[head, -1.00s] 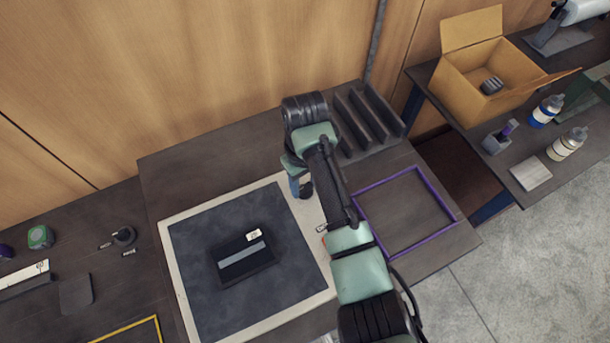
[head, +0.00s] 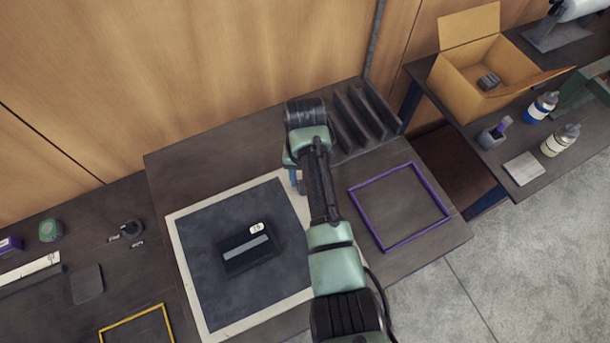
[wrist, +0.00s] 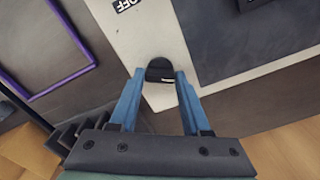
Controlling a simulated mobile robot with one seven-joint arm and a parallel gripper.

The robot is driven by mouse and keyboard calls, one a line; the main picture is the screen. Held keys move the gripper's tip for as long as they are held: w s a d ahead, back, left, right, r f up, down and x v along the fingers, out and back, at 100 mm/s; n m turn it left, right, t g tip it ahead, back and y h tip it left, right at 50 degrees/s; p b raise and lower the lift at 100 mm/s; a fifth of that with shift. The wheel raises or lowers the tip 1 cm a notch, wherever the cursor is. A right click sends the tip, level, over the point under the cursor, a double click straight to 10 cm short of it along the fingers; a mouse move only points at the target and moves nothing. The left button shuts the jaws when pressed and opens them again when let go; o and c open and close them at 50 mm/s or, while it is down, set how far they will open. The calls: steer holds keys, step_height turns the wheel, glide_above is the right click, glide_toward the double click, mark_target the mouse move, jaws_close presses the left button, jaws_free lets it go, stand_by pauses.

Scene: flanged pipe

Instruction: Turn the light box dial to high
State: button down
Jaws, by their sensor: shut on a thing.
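The light box (head: 187,283) is a flat panel with a pale border around a dark face, lying on the dark bench. Its dial (wrist: 160,70) is a small black knob on the pale border. My gripper (wrist: 160,77) has its two blue fingers shut on the dial, one on each side. In the head view my gripper (head: 298,183) is at the panel's far right corner, and my arm hides the dial. An OFF label (wrist: 126,4) shows on the border at the top of the wrist view. The dial's pointer mark cannot be made out.
A black flat case (head: 243,262) with a small white tag lies on the panel's dark face. A purple frame (head: 388,243) lies right of my arm. A dark slotted rack (head: 365,120) stands behind it. A cardboard box (head: 465,85) is on the right-hand bench.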

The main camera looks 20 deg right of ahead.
steer(key=shift+w+r, duration=0.1)
stand_by(0.4)
steer(key=shift+c, duration=1.8)
jaws_free()
step_height(320, 180, up, 13)
steer(key=p, duration=0.2)
